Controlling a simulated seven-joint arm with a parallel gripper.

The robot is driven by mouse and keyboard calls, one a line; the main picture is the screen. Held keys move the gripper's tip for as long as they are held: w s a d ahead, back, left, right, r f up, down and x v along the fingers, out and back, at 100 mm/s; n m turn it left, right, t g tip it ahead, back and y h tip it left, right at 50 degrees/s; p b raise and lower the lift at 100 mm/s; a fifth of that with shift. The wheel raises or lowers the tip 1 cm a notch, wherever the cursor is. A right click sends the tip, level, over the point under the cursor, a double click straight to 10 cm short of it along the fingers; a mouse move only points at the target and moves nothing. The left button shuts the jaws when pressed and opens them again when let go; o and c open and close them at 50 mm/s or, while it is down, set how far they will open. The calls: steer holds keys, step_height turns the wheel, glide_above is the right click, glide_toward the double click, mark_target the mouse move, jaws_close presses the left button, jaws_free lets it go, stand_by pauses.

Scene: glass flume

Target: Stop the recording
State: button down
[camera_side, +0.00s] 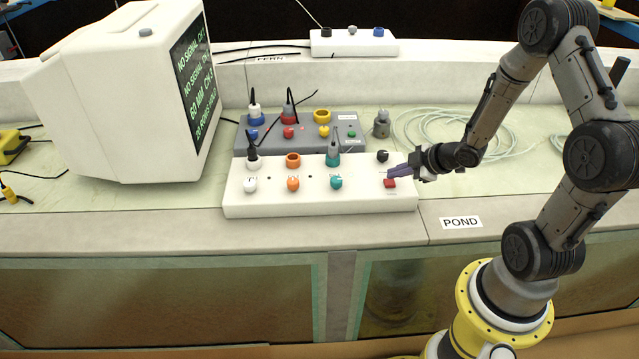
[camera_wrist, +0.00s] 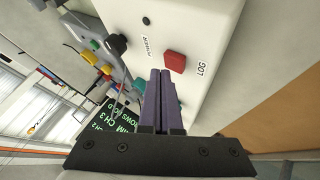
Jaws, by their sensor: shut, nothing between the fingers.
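A red button (camera_side: 390,183) sits at the right end of a white control box (camera_side: 320,207) on the bench. In the wrist view the red button (camera_wrist: 175,61) has the word LOG beside it. My gripper (camera_side: 392,174) is shut and empty, its purple fingers close to the button. In the wrist view the fingertips (camera_wrist: 160,74) point toward the button's near side. I cannot tell whether they touch it. A monitor (camera_side: 120,90) at the left shows green text, including "NO SIGNAL" lines.
The white box also carries a black knob (camera_side: 382,156) and several coloured knobs and plugs. A grey box (camera_side: 300,131) with cables stands behind it. A metal weight (camera_side: 381,124) and coiled tubing (camera_side: 440,130) lie at the right. A POND label (camera_side: 461,222) marks the front ledge.

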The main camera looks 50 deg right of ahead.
steer(key=shift+r, duration=0.4)
step_height(320, 180, up, 6)
stand_by(0.6)
stand_by(0.5)
step_height(320, 180, up, 10)
steer(key=r+n+t, duration=0.1)
steer(key=n+t, duration=0.1)
glide_above(394, 184)
steer(key=w+a, duration=0.5)
steer(key=a, duration=0.1)
steer(key=s+a+r+m+t+h, duration=0.1)
steer(key=s+a+r+m, duration=0.2)
steer(key=r, duration=0.5)
steer(key=s+a+r+m+g, duration=0.1)
steer(key=s+a+r+m, duration=0.25)
steer(key=s, duration=0.55)
steer(key=s+a+f+m+g, duration=0.2)
steer(key=s+f, duration=0.1)
steer(key=s, duration=0.2)
steer(key=s+a+f+m+g+y, duration=0.1)
steer(key=s+a+f+m+g, duration=0.1)
steer(key=s, duration=0.4)
steer(key=shift+a+f+g, duration=0.4)
steer(key=shift+f+g, duration=0.4)
steer(key=shift+f, duration=0.05)
